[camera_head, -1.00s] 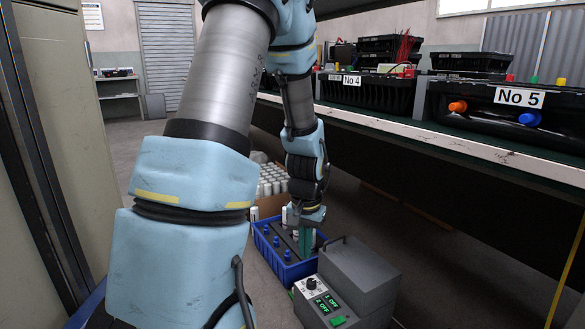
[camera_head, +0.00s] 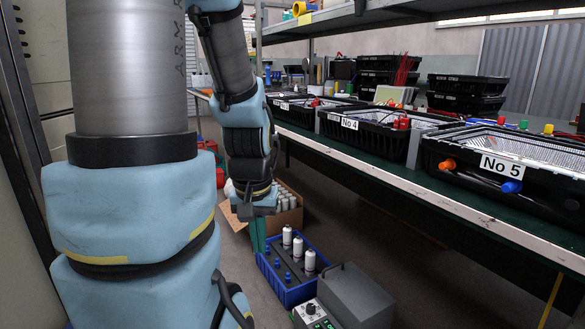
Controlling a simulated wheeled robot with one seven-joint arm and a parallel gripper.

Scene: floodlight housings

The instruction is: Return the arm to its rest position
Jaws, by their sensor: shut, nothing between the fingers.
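My gripper (camera_head: 258,236) hangs at the end of my blue and grey arm, pointing down, left of the middle of the head view. Its teal fingers are shut with nothing seen between them. It is in front of the cardboard box and at the back left of the blue crate (camera_head: 290,296), apart from the crate's contents as far as I can tell. My large upper arm links fill the left of the view and hide what lies behind them.
The blue crate holds white cylinders (camera_head: 309,262) and blue-topped pieces. A grey control box (camera_head: 355,297) stands beside it. A cardboard box (camera_head: 291,217) of white cylinders is behind. A long bench (camera_head: 470,212) carries black housings, including No 4 (camera_head: 365,128) and No 5 (camera_head: 515,165).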

